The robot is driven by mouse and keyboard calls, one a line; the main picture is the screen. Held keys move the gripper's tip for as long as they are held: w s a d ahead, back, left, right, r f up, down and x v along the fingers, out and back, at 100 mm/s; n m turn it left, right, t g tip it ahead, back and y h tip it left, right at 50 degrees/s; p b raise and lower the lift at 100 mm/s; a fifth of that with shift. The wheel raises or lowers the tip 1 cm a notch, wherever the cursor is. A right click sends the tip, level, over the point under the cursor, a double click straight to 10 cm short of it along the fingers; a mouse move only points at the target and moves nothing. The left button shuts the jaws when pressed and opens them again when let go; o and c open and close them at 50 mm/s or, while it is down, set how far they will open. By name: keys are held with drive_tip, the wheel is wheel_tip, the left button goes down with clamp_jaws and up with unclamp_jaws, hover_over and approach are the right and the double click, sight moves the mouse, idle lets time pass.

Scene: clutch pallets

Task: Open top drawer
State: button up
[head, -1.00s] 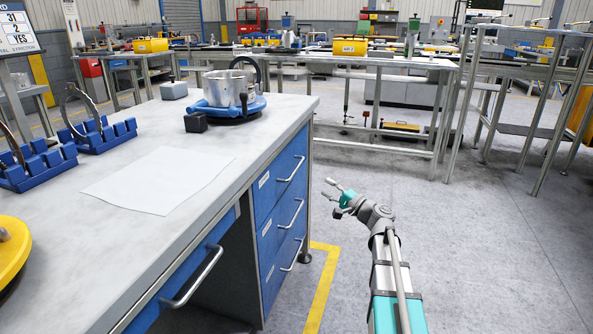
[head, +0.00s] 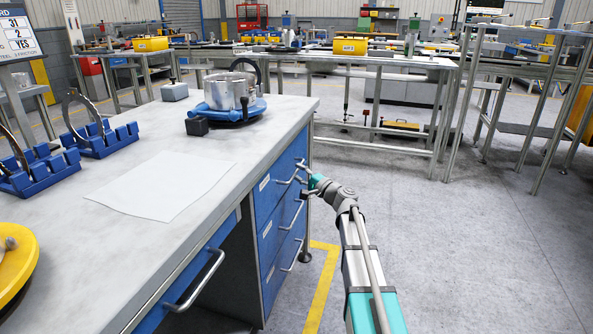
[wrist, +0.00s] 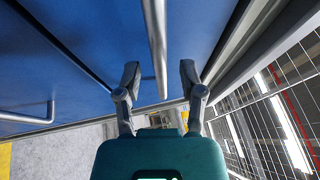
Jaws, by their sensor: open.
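The blue drawer stack stands under the workbench, and its top drawer (head: 264,188) is shut, with a metal bar handle (head: 288,175). In the wrist view the handle (wrist: 157,50) runs down between the two fingers. My gripper (head: 306,180) is at the far end of this handle, and in the wrist view the gripper (wrist: 160,82) is open, with one finger on each side of the bar. Neither finger clearly touches the bar. The drawers below (head: 270,246) are also shut, each with its own handle.
The workbench top (head: 250,150) carries a metal pot (head: 229,90) on a blue base, a white sheet (head: 160,183) and blue racks (head: 103,140). Another drawer handle (head: 197,282) sticks out at the near left. The floor (head: 450,250) to the right is clear.

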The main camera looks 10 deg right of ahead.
drive_tip(key=shift+w+a+r, duration=0.15)
drive_tip(key=shift+w+a, duration=0.25)
drive_tip(key=shift+w, duration=0.2)
clamp_jaws()
